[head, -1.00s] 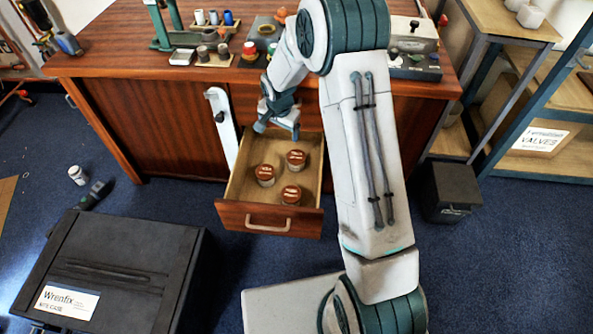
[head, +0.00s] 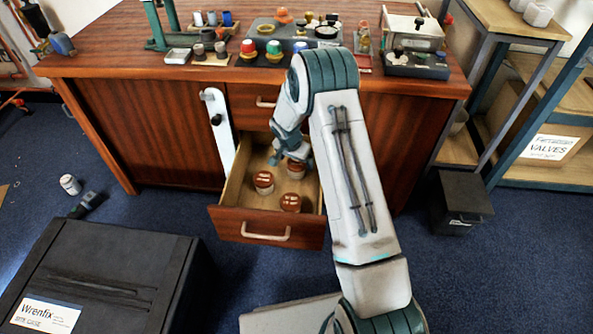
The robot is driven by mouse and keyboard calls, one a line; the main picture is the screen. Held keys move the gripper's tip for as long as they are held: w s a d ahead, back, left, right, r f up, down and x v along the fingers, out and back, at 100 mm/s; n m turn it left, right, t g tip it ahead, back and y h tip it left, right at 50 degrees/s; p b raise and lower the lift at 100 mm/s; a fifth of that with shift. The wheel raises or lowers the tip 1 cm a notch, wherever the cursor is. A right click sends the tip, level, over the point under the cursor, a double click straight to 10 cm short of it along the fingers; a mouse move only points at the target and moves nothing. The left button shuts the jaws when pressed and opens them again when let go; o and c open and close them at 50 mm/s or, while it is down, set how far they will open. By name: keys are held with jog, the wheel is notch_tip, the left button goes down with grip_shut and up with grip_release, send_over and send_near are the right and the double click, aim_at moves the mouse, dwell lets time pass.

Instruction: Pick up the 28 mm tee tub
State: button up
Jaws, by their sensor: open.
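Three round tubs with reddish-brown lids stand in an open wooden drawer (head: 315,231). One tub (head: 263,182) is at the left, one tub (head: 290,202) is nearer the drawer front, and one tub (head: 296,169) is at the back right. Their labels are too small to read, so I cannot tell which is the 28 mm tee tub. My gripper (head: 291,160) is open and points down into the drawer, over or beside the back right tub. It partly hides that tub; I cannot tell whether they touch.
The drawer hangs from a wooden bench (head: 160,120) with fittings and tools on top. A white upright panel (head: 219,130) stands left of the drawer. A large black case (head: 110,270) lies front left, and a dark bin (head: 458,200) stands right.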

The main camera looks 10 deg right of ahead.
aim_at(296, 162)
jog(key=b+x, duration=0.2)
jog(key=x, duration=0.3)
jog(key=shift+w+f+b, duration=0.1)
jog(key=shift+f+b, duration=0.1)
jog(key=shift+b, duration=0.1)
jog(key=c, duration=1.2)
jog(key=shift+r, duration=0.1)
jog(key=shift+c, duration=1)
jog(key=shift+r, duration=0.1)
